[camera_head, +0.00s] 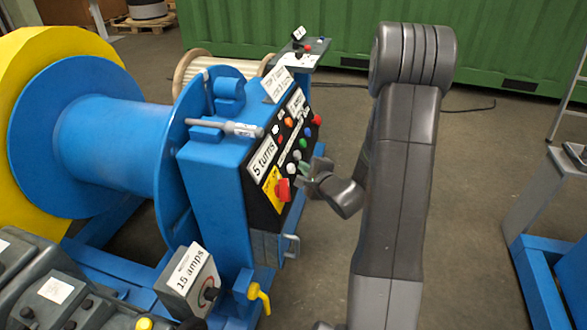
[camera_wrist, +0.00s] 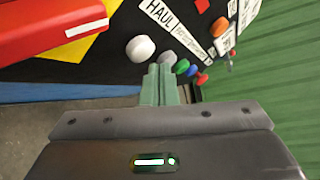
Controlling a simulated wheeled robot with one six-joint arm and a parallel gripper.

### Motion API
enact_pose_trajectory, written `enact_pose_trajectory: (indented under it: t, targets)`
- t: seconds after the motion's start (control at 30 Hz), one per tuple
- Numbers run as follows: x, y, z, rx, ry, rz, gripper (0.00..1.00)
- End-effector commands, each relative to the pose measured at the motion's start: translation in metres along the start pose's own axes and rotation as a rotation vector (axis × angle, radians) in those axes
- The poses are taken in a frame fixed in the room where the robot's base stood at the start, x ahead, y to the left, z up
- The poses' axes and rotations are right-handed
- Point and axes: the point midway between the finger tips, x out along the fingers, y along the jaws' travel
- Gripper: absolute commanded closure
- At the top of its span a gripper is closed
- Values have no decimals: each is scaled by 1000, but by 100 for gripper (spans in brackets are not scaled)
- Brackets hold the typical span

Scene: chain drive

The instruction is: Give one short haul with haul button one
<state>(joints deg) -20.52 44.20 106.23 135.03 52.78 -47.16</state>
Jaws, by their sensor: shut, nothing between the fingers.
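The black control panel (camera_head: 268,200) is on the side of the blue machine and carries a column of coloured buttons. A white button (camera_head: 291,169) is lowest in the column, with grey, green and blue ones above it. In the wrist view the white button (camera_wrist: 140,48) stands just left of my fingertips, and a grey button (camera_wrist: 168,57) is right behind them. A "HAUL" label (camera_wrist: 163,14) lies beyond. My gripper (camera_head: 307,170) is shut and empty, its green fingers (camera_wrist: 159,72) pointing at the panel. I cannot tell whether they touch a button, nor which is button one.
A red switch (camera_head: 283,189) on a yellow plate sits below the white button. Green (camera_wrist: 182,65), blue (camera_wrist: 191,71) and orange (camera_wrist: 219,27) buttons are close by.

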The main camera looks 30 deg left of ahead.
Motion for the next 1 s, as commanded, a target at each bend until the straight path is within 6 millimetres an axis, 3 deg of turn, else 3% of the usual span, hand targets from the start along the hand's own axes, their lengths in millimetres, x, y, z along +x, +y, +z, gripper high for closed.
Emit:
enact_pose_trajectory:
  t: [1.0]
  targets:
    - [6, 4, 4, 0, 0, -1, 100]
